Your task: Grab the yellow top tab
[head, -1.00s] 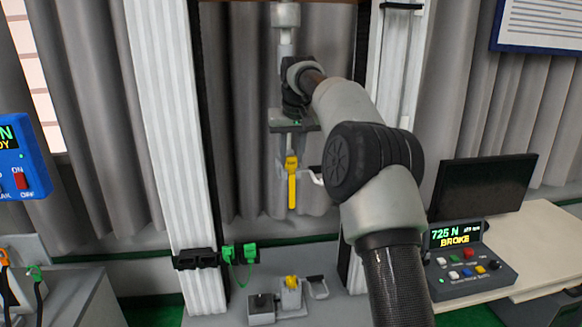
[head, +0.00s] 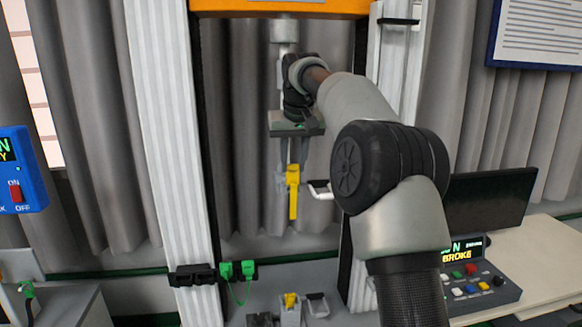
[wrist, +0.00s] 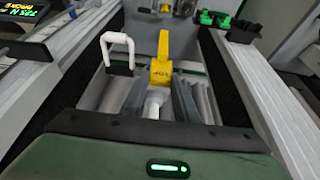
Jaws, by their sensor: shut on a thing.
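The yellow top tab (head: 293,195) hangs upright below my gripper (head: 293,167), between the two white posts. The fingers point down and are shut on the upper end of the tab. In the wrist view the yellow top tab (wrist: 161,62) shows at the fingertips, between the two grey fingers. A white U-shaped handle (head: 321,189) sticks out just right of the tab; it also shows in the wrist view (wrist: 118,47). The exact finger contact is partly hidden.
A lower clamp with a second yellow tab (head: 291,300) stands on the base below. Green clips (head: 238,270) sit on the left post. An orange crossbeam (head: 280,6) spans the top. A control box (head: 475,278) reading BROKE and a monitor are at right.

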